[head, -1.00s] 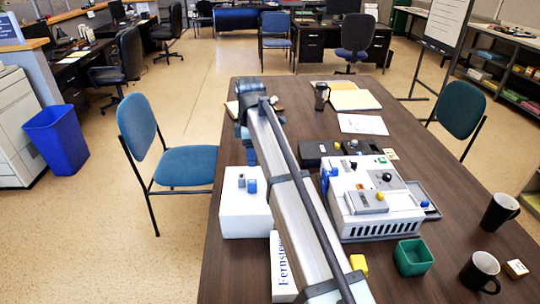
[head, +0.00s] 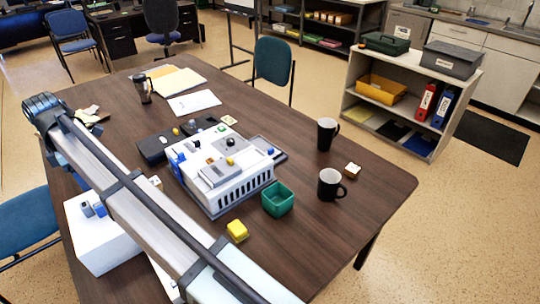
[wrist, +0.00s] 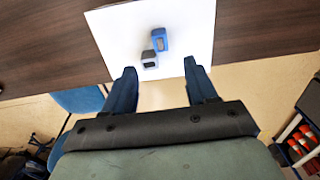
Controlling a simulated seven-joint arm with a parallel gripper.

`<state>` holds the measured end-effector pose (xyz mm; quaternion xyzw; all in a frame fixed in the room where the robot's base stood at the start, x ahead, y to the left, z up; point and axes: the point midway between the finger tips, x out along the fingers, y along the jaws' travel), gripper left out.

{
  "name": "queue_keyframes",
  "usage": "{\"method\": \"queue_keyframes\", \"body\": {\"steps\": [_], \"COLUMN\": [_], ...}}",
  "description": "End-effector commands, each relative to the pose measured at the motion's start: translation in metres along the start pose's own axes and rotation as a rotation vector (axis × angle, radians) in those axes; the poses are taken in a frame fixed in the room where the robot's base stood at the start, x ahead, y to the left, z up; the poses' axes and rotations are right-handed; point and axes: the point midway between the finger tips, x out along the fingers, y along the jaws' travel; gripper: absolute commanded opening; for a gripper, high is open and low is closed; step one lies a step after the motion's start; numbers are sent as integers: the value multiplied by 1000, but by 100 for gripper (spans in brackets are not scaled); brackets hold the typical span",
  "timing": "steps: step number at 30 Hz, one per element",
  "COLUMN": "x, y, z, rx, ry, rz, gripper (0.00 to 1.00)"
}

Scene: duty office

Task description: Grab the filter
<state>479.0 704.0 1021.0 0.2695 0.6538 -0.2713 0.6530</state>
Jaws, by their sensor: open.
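My gripper (wrist: 160,66) is open and empty in the wrist view, its two blue fingers apart and pointing at a white box (wrist: 105,25). On the box's top are a blue block-like piece (wrist: 160,42) and a grey piece (wrist: 149,58) with a dark face, close together, between the finger lines. I cannot tell for sure which thing is the filter. In the head view the white box (head: 100,245) stands at the table's left side, with the blue piece (head: 99,208) and grey piece (head: 87,209) on it.
A white device (head: 222,180) with knobs stands mid-table, a green open box (head: 278,199) and yellow block (head: 237,231) by it. Two black mugs (head: 327,134) (head: 330,185) stand to the right. Papers (head: 194,103) lie at the back. The table's right front (head: 365,215) is clear.

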Motion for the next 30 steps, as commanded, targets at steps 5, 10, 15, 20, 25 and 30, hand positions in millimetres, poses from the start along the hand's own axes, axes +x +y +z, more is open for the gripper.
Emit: {"method": "queue_keyframes", "body": {"steps": [5,10,15,20,25,30], "x": [0,0,0,0,0,6], "y": [0,0,0,0,8,19], "z": [0,0,0,2,37,114], "rx": [0,0,0,3,46,140], "ry": [0,0,0,0,0,-1], "rz": [0,0,0,0,0,-8], "gripper": [57,65,72,72,72,72]}}
